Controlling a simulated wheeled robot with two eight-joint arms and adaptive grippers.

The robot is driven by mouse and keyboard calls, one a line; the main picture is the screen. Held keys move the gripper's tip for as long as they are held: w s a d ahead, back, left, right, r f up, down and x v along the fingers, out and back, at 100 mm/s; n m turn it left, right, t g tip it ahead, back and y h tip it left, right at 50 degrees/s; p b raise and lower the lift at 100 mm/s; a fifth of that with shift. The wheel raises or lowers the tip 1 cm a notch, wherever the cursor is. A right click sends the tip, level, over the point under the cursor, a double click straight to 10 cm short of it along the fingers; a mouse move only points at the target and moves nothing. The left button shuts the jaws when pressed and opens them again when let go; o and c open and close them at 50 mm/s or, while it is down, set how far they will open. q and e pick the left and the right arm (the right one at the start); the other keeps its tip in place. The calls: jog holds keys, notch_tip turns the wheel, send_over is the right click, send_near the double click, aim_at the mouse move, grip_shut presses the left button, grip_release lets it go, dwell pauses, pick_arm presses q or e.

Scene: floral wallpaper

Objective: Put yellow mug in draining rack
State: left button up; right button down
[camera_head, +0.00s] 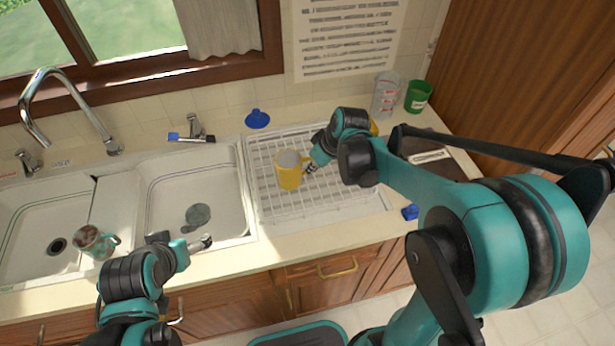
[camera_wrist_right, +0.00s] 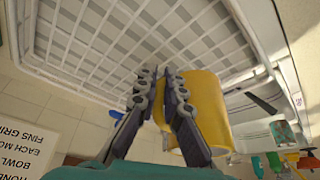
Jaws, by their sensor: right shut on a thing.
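The yellow mug (camera_head: 289,175) is upright over the white wire draining rack (camera_head: 345,205), which sits to the right of the sinks. I cannot tell whether its base touches the grid. My right gripper (camera_head: 313,164) is at the mug's right side, shut on it near the handle. In the right wrist view, the two fingers (camera_wrist_right: 165,97) are close together against the yellow mug (camera_wrist_right: 210,110), with the rack's grid (camera_wrist_right: 120,40) beyond.
A stained mug (camera_head: 92,243) stands near the left sink. A blue stopper (camera_head: 257,119) is behind the rack. A blue item (camera_head: 410,212) lies right of the rack.

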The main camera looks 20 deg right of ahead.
jog(key=shift+w+a+f, duration=0.25)
jog(key=shift+w+f, duration=0.15)
jog(key=shift+w, duration=0.1)
jog(key=shift+w+a+f, duration=0.25)
jog(key=shift+w+f, duration=0.15)
jog(key=shift+w, duration=0.1)
jog(key=shift+f+b, duration=1)
jog(key=shift+f, duration=0.85)
jog(key=shift+s, duration=0.1)
jog(key=shift+f, duration=0.15)
jog(key=c, duration=1.6)
grip_release()
jog(key=shift+c, duration=0.2)
